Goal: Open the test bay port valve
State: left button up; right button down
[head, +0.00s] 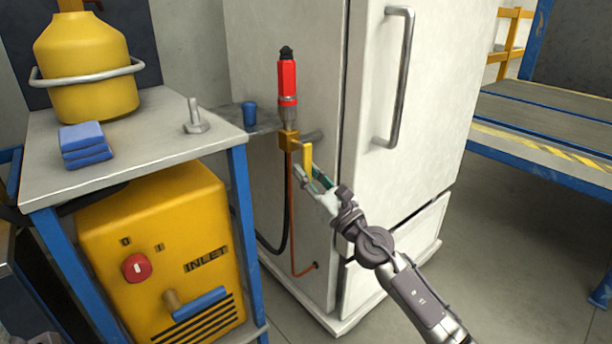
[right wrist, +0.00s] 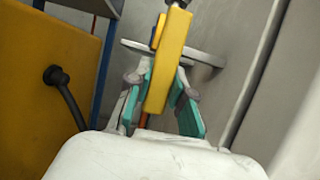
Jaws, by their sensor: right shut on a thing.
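The test bay port valve (head: 288,140) is a brass block under a red cylinder (head: 288,78), on a bracket at the side of the white cabinet. Its yellow handle (head: 307,163) hangs down from the block in the head view. In the right wrist view the yellow handle (right wrist: 168,60) runs down between the teal finger pads. My right gripper (head: 310,178) is at the handle's lower part and shut on it; the right wrist view shows its fingers (right wrist: 168,100) on either side. My left gripper is not in view.
A white cabinet (head: 420,110) with a long handle stands behind the valve. At left, a bench (head: 150,130) carries a yellow tank (head: 85,65), blue cloths and a bolt. A yellow inlet box (head: 160,250) is below. Open floor lies at right.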

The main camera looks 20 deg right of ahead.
jog(key=shift+f, duration=0.1)
jog(key=c, duration=1)
grip_release()
jog(key=v, duration=1.2)
jog(key=shift+d, duration=0.1)
